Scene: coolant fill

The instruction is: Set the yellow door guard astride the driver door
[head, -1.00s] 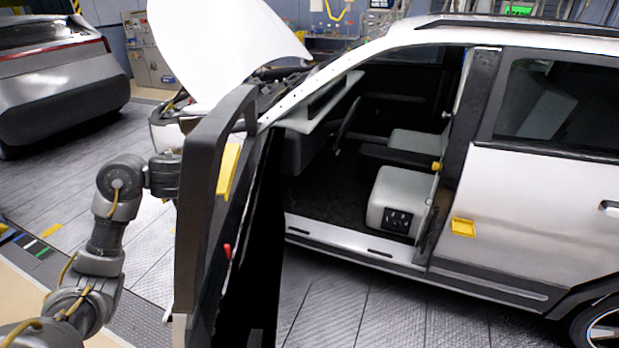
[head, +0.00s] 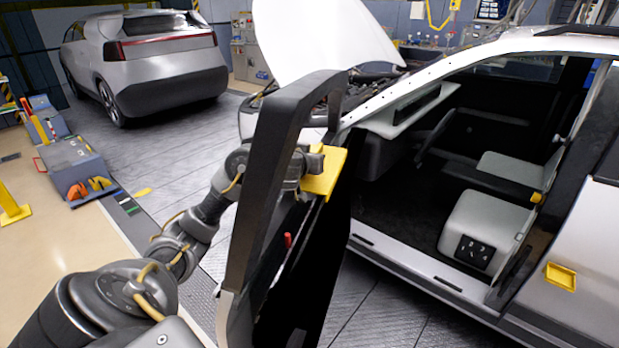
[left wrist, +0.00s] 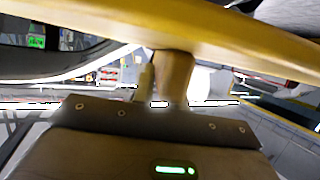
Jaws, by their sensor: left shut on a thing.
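The yellow door guard (head: 325,174) is in the window opening of the open driver door (head: 262,190), at the sill above the dark door panel. My left gripper (head: 309,164) is shut on the guard; my arm passes behind the door's window frame, which hides part of the wrist. In the left wrist view the guard (left wrist: 210,35) spans the top as a yellow bar, with its stem (left wrist: 176,78) at the gripper (left wrist: 160,85). My right gripper is out of view.
The white car's open doorway shows a grey seat (head: 485,230) and sill (head: 430,275). The raised hood (head: 325,40) stands behind the door. Another silver car (head: 145,60) is at the back left.

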